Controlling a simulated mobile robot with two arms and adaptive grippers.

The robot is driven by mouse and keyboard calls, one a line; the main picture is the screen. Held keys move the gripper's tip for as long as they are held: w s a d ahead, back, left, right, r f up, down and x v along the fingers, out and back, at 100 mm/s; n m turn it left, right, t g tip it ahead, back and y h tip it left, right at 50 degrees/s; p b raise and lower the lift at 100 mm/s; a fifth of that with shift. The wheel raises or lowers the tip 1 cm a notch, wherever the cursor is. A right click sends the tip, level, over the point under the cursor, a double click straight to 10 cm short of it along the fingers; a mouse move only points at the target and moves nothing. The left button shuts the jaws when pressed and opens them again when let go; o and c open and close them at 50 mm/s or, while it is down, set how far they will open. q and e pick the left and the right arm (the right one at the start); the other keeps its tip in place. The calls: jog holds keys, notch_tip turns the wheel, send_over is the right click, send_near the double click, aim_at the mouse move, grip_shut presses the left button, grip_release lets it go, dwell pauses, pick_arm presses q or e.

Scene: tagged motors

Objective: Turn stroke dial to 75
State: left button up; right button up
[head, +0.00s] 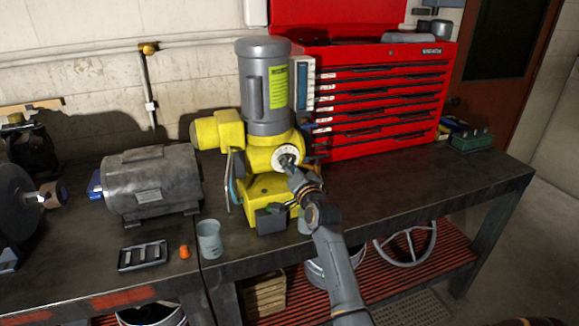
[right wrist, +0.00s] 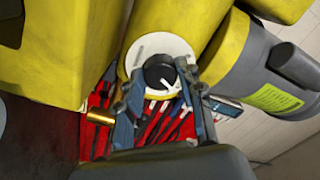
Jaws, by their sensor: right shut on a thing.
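The stroke dial (head: 284,154) is a round white plate on the front of the yellow pump (head: 230,130), below its grey upright motor (head: 262,80). In the right wrist view the dial plate (right wrist: 150,46) surrounds a dark knob (right wrist: 157,70) with a white pointer mark. The scale numbers are too small to read. My right gripper (head: 290,165) reaches up to the dial from the front. It also shows in the right wrist view (right wrist: 160,88), with its fingers either side of the knob and shut on it. My left gripper is not in view.
A red tool chest (head: 375,105) stands behind and right of the pump. A grey motor (head: 152,180), a grey cup (head: 209,239), a small orange part (head: 184,252) and a dark tray (head: 143,256) are to the left.

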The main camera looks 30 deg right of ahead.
jog(key=shift+r, duration=0.15)
jog(key=o, duration=1.2)
jog(key=v, duration=1.2)
